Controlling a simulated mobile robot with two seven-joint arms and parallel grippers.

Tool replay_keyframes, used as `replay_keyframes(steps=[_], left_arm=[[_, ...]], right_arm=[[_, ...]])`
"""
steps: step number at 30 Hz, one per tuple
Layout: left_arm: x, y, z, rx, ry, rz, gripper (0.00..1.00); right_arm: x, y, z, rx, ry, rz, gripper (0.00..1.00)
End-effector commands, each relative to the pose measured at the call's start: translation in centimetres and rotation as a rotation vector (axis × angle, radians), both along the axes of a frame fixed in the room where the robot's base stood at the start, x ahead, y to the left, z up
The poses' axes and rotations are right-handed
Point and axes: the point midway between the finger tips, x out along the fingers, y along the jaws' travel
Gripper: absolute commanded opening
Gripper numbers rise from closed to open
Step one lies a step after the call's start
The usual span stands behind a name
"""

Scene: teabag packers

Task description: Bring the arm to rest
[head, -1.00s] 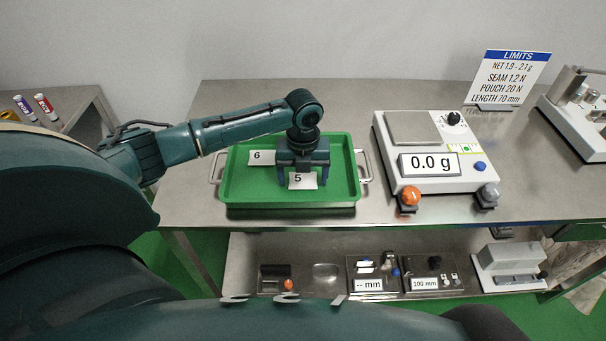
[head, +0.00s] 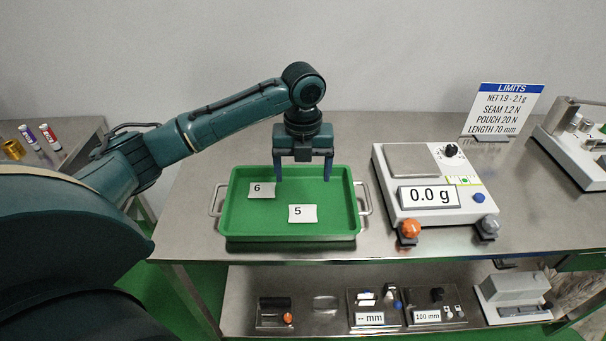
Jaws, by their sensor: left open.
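My left gripper (head: 303,179) is open and empty, its two blue fingers pointing down above the far part of the green tray (head: 290,237). Two white cards lie in the tray: the card marked 6 (head: 262,191) at the left and the card marked 5 (head: 302,213) nearer the middle. Both are clear of the fingers. My left arm reaches in from the left, raised over the bench. My right gripper is not in view.
A limits sign (head: 504,108) and another device (head: 575,145) are farther right. Several gauges sit on the lower shelf (head: 340,318). The bench left of the tray is clear.

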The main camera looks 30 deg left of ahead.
Motion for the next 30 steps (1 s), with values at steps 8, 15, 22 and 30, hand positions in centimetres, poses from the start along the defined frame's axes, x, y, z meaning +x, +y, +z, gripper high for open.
replay_keyframes(steps=[8,15,22,30], left_arm=[[0.0,0.0,0.0,0.0,0.0,0.0,0.8],[-0.9,-1.6,-1.7,-0.011,-0.003,0.043,0.8],[-5.8,-8.7,-7.6,-0.12,-0.046,0.388,0.8],[-13.0,-13.3,-10.9,-0.316,-0.049,1.095,0.8]], right_arm=[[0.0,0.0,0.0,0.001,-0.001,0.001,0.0],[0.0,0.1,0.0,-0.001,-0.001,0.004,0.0],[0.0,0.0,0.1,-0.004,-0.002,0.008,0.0],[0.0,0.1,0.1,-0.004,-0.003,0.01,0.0]])
